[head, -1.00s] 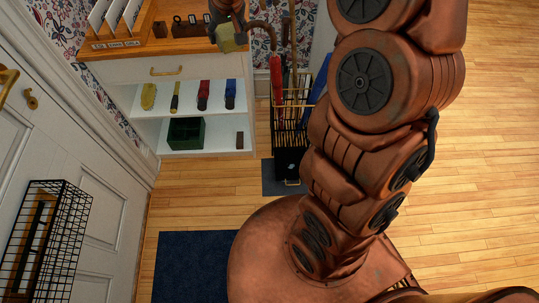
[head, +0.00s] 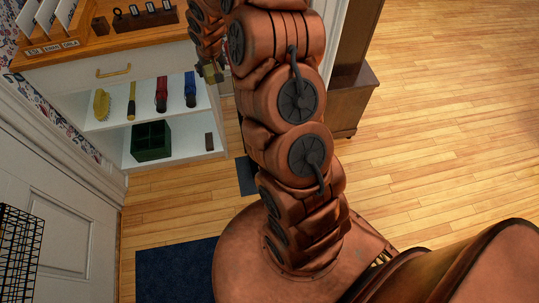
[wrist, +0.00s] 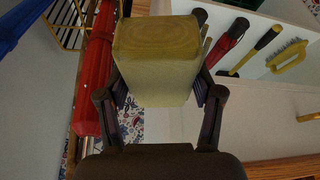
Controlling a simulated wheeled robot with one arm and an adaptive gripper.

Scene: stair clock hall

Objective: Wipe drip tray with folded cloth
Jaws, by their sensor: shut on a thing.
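My gripper (wrist: 158,98) is shut on the folded cloth (wrist: 154,58), a thick olive-yellow block held between the two dark fingers in the wrist view. In the head view the cloth (head: 211,72) shows small and partly hidden at the end of my arm, in front of the right end of the white shelf unit. I cannot make out the drip tray; my arm covers the umbrella stand area in the head view. A dark grey mat (head: 246,176) shows on the floor beside my arm.
The wrist view shows a red umbrella (wrist: 93,85) and brass wire rack (wrist: 70,25) close left. The white shelf (head: 90,122) holds brushes and a green crate (head: 151,141). A wire basket (head: 18,250) hangs left; a wooden cabinet (head: 350,105) stands right. Floor at right is clear.

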